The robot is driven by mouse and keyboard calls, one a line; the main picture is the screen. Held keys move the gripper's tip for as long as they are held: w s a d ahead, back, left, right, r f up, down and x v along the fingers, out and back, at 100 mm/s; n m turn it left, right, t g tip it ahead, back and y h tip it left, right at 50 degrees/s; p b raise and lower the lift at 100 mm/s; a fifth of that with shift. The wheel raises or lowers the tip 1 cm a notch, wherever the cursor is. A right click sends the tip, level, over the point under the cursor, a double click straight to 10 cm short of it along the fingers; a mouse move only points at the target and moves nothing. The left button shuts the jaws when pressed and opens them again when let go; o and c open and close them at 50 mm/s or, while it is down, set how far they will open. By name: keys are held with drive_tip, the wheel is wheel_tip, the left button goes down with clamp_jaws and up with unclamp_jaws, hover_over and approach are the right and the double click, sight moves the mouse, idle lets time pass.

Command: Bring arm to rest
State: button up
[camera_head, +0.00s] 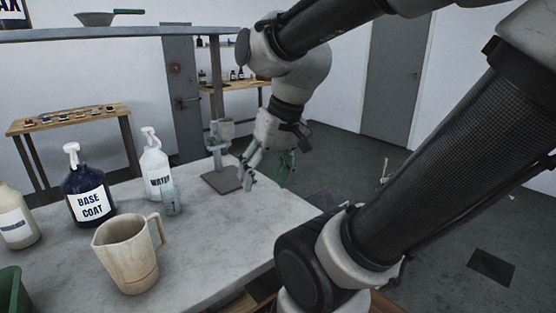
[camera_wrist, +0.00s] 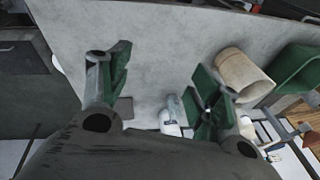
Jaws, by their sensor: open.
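My gripper (camera_head: 268,172) hangs from my arm above the far right end of the grey table (camera_head: 215,253) in the head view. Its green-padded fingers are apart and nothing shows between them. In the wrist view my gripper (camera_wrist: 160,85) is also open, with the bare table top (camera_wrist: 165,45) below. My arm reaches across the right side of the head view, with its elbow raised.
A beige jug (camera_head: 125,262), a base coat bottle (camera_head: 88,195), a water bottle (camera_head: 154,168) and a small clear bottle (camera_head: 171,200) stand on the table. A flat-based stand (camera_head: 221,181) is near my gripper. A shelf (camera_head: 130,33) runs above. Open floor lies right.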

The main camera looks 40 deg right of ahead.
drive_tip(key=d+r+n+h, duration=0.1)
drive_tip(key=s+d+r+n+t, duration=0.1)
drive_tip(key=d, duration=0.1)
drive_tip(key=shift+r+t+h, duration=0.3)
drive_tip(key=shift+r+h, duration=0.05)
drive_tip(key=shift+h, duration=0.05)
drive_tip(key=shift+c, duration=0.5)
